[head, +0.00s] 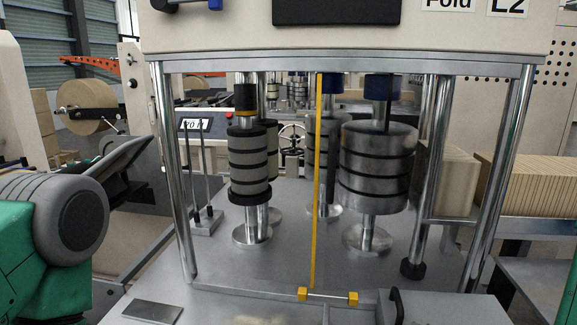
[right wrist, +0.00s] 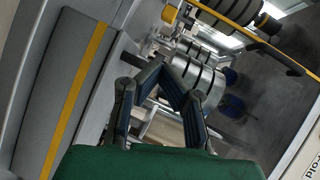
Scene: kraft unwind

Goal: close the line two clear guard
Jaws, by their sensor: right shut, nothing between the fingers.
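The line two machine carries an L2 label (head: 508,5). A thin upright yellow strip (head: 318,180) crosses its roller opening in the head view and looks like an edge of the clear guard. The pane itself is barely visible, so I cannot tell its angle. A yellow bar (right wrist: 245,38) crosses the upper right of the right wrist view, in front of the rollers. My right gripper (right wrist: 158,72) is shut and empty, with the rollers beyond its fingertips; I see no contact with the guard. My left gripper is not in view; only my left arm shows.
Banded rollers (head: 250,165) and a larger metal roller (head: 377,168) stand inside the opening between chrome posts (head: 172,180). A black handle (head: 397,304) sits on a grey box at the front right. Stacked cardboard (head: 525,185) lies at right.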

